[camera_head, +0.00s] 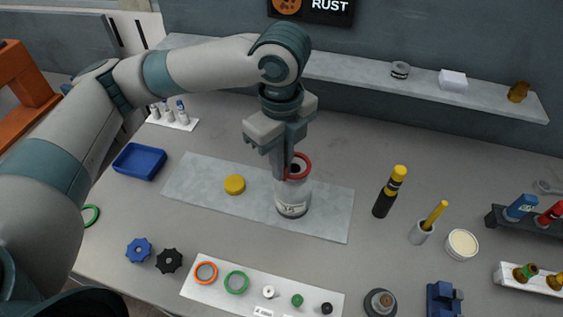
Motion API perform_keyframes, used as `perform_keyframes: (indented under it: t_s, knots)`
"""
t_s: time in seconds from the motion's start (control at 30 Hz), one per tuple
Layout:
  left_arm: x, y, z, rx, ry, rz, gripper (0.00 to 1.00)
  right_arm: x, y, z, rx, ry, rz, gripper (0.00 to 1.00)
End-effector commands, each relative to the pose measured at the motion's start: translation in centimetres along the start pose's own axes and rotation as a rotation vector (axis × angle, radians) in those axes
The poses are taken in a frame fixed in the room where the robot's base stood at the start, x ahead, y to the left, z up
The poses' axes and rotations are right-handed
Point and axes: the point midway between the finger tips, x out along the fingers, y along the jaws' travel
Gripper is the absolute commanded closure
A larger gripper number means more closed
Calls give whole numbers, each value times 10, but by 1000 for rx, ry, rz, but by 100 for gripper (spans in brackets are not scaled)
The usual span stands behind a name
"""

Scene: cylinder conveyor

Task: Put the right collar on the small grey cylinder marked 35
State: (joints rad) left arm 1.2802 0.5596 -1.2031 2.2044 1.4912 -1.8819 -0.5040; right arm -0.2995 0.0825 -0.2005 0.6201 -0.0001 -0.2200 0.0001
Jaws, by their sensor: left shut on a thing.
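The small grey cylinder (292,206) stands upright on a pale grey mat in the middle of the bench, with a label whose number is hard to read at this size. A red collar (306,162) is at the cylinder's top, seen around its dark opening. I cannot tell whether it rests on the cylinder or hangs just above it. My left gripper (290,173) points down from above and is shut on the red collar's left side, hiding part of it. My right gripper is not in view.
The mat (200,185) also bears a yellow cap (234,184). In front, a white tray (218,300) holds orange and green rings and small knobs. A blue tray (139,161) lies left. A black-and-yellow bottle (389,192) and a grey cup (420,233) stand right.

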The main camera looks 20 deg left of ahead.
Motion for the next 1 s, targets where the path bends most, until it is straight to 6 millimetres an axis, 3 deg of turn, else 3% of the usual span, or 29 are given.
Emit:
perform_keyframes:
  t_s: [1.0]
  knots:
    - [21,0,0,-1,0,0,100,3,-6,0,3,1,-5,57]
